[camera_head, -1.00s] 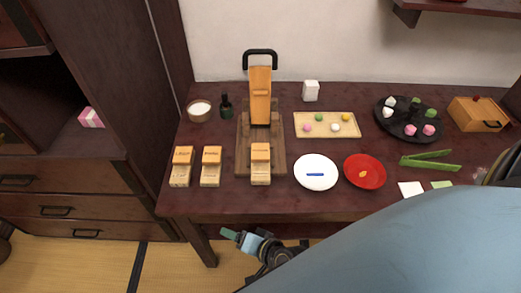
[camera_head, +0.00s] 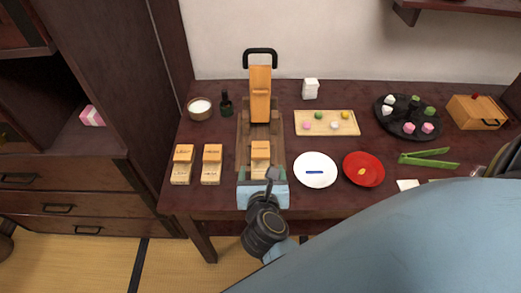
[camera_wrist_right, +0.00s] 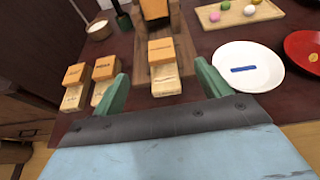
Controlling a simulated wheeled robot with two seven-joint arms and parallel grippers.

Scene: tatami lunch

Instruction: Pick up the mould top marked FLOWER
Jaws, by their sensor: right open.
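Three small wooden moulds each have an orange marked top on a paler base. One mould top (camera_head: 260,148) stands at the front of the wooden press board; another (camera_head: 212,153) and a third (camera_head: 184,153) stand to its left. The markings are too small to read surely, so I cannot tell which says FLOWER. My right gripper (camera_head: 261,175) is open and empty at the table's front edge, just in front of the press-board mould. In the right wrist view that mould top (camera_wrist_right: 162,48) lies ahead, between the green fingers (camera_wrist_right: 159,72). My left gripper is not in view.
A white plate (camera_head: 316,180) with a blue strip lies close right of the gripper, then a red plate (camera_head: 364,183). A tall wooden press lever (camera_head: 260,85) stands behind. A sweets board (camera_head: 350,131), dark round tray (camera_head: 402,139) and green tongs (camera_head: 428,163) are further right.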

